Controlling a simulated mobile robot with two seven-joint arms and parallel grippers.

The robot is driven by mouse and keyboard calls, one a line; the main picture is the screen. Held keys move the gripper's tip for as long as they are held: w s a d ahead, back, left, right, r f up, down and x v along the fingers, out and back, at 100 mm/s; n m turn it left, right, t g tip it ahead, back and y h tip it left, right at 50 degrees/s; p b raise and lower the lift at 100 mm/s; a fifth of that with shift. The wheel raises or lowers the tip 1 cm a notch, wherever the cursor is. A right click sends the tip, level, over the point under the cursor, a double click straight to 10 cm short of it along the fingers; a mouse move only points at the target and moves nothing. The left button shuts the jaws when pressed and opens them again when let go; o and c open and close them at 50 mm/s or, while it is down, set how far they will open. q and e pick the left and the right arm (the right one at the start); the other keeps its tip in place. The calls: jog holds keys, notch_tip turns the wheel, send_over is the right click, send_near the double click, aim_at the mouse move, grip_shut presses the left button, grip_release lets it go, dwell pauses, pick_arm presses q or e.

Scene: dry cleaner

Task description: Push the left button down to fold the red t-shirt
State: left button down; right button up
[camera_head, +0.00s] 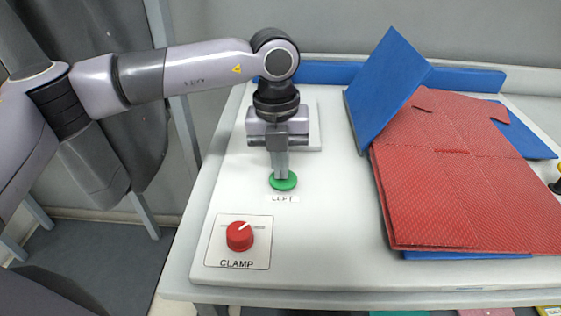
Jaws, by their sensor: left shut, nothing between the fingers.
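My left gripper (281,176) points straight down over the green left button (284,183), labelled LEFT. Its fingers are shut and empty, and the tips meet the button top or stand just above it; I cannot tell which. The red t-shirt (470,180) lies on the blue folding board to the right. The board's left panel (388,85) is tilted up steeply at the far left of the shirt, and the shirt's upper left edge lies beside it. My right gripper is not in view.
A red clamp knob (239,236) on a plate labelled CLAMP stands in front of the button. A blue bar (330,72) runs along the back of the white table (330,240). A yellow and black knob (557,181) shows at the right edge. The table between button and shirt is clear.

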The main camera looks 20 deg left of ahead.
pick_arm(q)
jog(key=shift+s+f, duration=0.2)
jog(key=shift+f, duration=0.2)
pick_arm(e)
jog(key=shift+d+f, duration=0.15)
pick_arm(q)
jog(key=shift+w+r+p, duration=0.15)
jog(key=shift+r+p, duration=0.25)
jog(key=shift+r, duration=0.15)
notch_tip(320, 180, up, 3)
jog(key=shift+w+a+r+p, duration=0.1)
jog(key=shift+a+r+p, duration=0.05)
jog(key=shift+p, duration=0.85)
notch_tip(320, 180, up, 10)
jog(key=shift+a+r, duration=0.2)
jog(key=shift+a, duration=0.05)
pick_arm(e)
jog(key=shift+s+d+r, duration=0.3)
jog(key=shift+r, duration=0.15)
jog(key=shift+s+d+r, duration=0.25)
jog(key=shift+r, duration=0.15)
pick_arm(q)
jog(key=shift+r, duration=0.1)
